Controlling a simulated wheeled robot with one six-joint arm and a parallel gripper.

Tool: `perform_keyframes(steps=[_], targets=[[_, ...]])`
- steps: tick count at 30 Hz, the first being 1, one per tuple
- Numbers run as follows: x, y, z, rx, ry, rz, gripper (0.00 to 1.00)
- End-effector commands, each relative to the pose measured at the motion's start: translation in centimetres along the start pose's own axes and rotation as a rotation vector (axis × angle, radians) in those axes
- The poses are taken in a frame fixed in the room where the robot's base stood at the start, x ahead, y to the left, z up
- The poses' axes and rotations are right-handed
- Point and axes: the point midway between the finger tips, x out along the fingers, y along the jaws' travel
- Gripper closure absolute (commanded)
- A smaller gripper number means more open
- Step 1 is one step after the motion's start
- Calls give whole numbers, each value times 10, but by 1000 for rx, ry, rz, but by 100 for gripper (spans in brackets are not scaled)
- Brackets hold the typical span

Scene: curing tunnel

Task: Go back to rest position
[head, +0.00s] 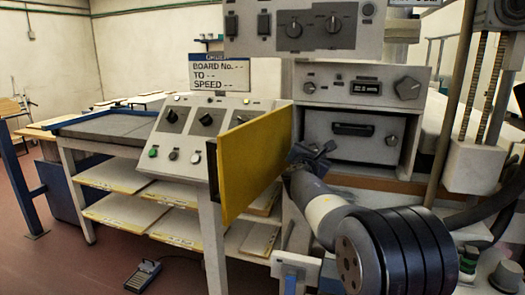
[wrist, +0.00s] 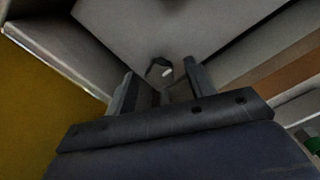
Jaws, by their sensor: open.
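My gripper (head: 312,156) is open, in front of the grey cabinet, just right of the yellow panel. In the wrist view, its two fingers (wrist: 162,80) stand apart on either side of a small dark part with a pale spot (wrist: 160,70) near a light grey surface. I cannot tell whether the fingers touch that part, and none of it looks gripped. My arm reaches in from the lower right of the head view.
The yellow panel (head: 250,163) stands upright close left of my gripper and also fills the wrist view's left side (wrist: 32,110). A sloped control box (head: 185,152) is left of it. The grey cabinet (head: 353,90) with an open dark bay is behind. A foot pedal (head: 143,276) lies on the floor.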

Motion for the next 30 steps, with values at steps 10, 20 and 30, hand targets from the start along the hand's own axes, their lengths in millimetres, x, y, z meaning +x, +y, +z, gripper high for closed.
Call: perform_keyframes(steps=[10,20,30], targets=[[0,3,4,-267,2,0,49],[0,3,4,-492,3,0,49],[0,3,2,-681,1,1,49]])
